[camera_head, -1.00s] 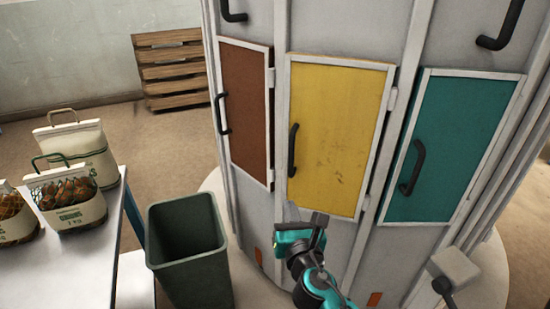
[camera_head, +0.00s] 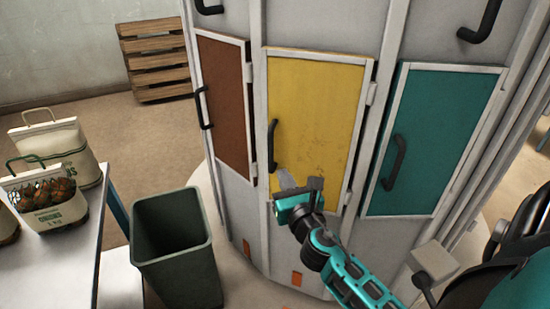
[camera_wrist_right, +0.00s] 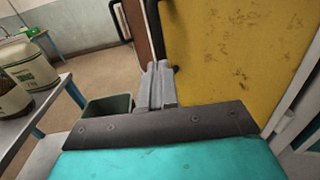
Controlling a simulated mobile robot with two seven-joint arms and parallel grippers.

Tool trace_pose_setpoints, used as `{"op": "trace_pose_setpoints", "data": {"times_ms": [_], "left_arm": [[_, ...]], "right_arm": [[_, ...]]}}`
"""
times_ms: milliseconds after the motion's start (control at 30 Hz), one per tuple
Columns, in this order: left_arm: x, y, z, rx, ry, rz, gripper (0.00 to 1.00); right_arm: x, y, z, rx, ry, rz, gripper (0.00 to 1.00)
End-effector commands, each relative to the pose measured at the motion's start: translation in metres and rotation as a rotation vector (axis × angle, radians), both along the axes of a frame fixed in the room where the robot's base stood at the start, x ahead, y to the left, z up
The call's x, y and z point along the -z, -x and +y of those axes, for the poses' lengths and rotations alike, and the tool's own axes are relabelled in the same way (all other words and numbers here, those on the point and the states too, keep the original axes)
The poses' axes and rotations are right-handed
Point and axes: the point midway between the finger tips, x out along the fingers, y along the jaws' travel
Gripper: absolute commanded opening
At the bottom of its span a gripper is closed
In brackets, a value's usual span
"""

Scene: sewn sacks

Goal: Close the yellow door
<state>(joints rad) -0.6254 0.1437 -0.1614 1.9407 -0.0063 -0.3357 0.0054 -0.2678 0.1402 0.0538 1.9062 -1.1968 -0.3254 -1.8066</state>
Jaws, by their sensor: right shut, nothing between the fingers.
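The yellow door (camera_head: 318,110) is a white-framed panel on the grey cabinet, with a black handle (camera_head: 272,145) at its left edge and hinges on the right. It looks close to flush; I cannot tell whether a small gap is left. My right gripper (camera_head: 286,181) is shut and empty, in front of the door's lower left corner, below the handle. In the right wrist view the shut fingers (camera_wrist_right: 157,85) point along the left edge of the yellow door (camera_wrist_right: 230,55). I cannot tell whether they touch it. My left gripper is not in view.
A brown door (camera_head: 224,100) is left of the yellow one and a teal door (camera_head: 435,140) right. A dark green bin (camera_head: 178,245) stands on the floor by the cabinet. A table (camera_head: 60,265) with sacks (camera_head: 55,200) is at left.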

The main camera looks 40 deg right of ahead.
Motion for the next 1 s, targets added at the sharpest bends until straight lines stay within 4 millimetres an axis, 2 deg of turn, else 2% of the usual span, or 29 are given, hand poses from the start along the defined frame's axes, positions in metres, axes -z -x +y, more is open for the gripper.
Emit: {"op": "trace_pose_setpoints", "data": {"times_ms": [33,200,400,867,1000], "left_arm": [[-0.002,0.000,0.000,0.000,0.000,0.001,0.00],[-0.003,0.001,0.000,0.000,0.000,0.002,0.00],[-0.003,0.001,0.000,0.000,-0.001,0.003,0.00],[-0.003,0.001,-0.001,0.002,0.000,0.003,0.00],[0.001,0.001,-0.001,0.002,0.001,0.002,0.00]], "right_arm": [[-0.003,-0.011,-0.004,0.001,0.001,-0.003,0.00],[-0.001,-0.040,-0.013,0.000,0.001,-0.002,0.00],[0.000,-0.061,-0.020,0.000,0.000,0.000,0.00],[0.001,-0.068,-0.022,0.000,0.000,0.000,0.00],[0.001,-0.077,-0.027,0.041,-0.001,-0.002,0.00]]}}
